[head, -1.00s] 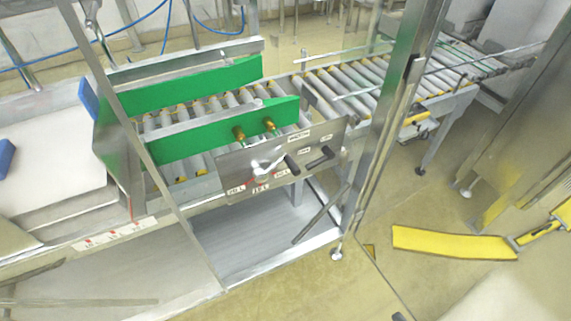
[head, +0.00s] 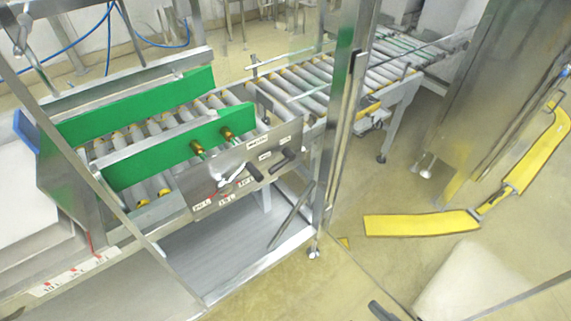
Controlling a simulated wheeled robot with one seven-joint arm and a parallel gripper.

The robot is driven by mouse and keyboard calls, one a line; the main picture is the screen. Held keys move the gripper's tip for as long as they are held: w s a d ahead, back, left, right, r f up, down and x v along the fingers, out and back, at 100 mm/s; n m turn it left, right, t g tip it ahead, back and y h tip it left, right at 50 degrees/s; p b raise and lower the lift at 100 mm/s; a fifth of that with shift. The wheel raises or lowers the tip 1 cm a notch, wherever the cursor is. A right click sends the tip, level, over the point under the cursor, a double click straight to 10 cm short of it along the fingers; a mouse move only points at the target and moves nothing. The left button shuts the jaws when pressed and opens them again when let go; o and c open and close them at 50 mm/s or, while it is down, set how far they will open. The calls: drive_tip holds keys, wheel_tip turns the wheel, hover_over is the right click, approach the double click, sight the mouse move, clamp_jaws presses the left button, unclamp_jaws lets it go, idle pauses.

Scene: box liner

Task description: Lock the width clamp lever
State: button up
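A grey metal panel (head: 205,208) is on the near side of the roller conveyor, below the near green guide plate (head: 150,165). It carries a silver lever (head: 235,176) with small labels below it. Two black handles are to its right, a nearer one (head: 255,173) and a farther one (head: 284,160). The small labels are too blurred to tell for sure which is the width clamp lever or whether it is locked. Two brass knobs (head: 198,148) are on the near green plate. My gripper is not in view.
A metal frame post (head: 335,130) stands right of the panel. A far green guide plate (head: 140,105) runs along the rollers. Yellow strips (head: 420,224) lie at the right. A metal shelf (head: 215,255) is below the panel. Open floor is in front and right.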

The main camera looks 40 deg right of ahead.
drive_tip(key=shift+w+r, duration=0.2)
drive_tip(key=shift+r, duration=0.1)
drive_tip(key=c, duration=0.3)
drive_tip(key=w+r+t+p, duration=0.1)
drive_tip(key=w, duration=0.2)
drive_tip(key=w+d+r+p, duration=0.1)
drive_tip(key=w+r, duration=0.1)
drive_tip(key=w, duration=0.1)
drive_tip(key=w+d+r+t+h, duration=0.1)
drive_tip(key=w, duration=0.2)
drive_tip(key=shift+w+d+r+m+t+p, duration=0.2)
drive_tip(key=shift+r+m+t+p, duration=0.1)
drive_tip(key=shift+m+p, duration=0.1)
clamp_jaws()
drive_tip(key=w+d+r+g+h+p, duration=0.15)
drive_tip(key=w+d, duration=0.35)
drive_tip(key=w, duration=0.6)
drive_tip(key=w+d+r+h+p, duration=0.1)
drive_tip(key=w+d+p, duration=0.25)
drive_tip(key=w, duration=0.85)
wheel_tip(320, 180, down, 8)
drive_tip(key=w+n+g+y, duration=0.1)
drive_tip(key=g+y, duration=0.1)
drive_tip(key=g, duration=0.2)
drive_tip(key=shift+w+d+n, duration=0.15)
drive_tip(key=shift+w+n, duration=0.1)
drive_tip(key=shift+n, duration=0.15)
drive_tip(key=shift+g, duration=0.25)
